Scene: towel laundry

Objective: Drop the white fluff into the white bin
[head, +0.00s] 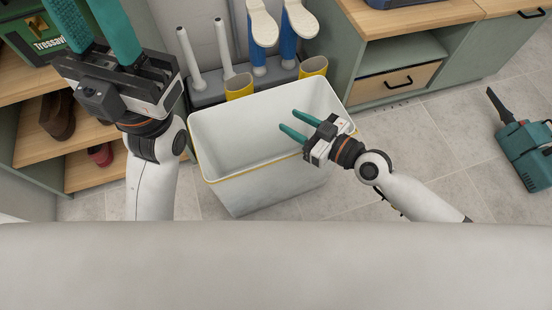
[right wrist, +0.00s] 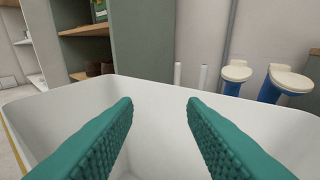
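The white bin (head: 262,190) stands upright on the floor in front of me, open at the top, with a thin yellow line below its rim. My right gripper (head: 287,119) is over the bin's opening, with its teal fingers pointing left. In the right wrist view its fingers (right wrist: 160,103) are apart with nothing between them, and the bin's inner walls (right wrist: 150,90) show around them. My left gripper (head: 84,12) is raised at the upper left, its fingers apart and the tips cut off by the frame. I cannot make out any white fluff; part of the bin's inside is hidden.
Boots (head: 263,24) with blue legs hang on a rack behind the bin. A wooden shelf with brown shoes (head: 58,115) stands at the left. A green cabinet with a drawer (head: 398,83) is at the back right. A teal machine (head: 525,150) sits on the tiled floor at right.

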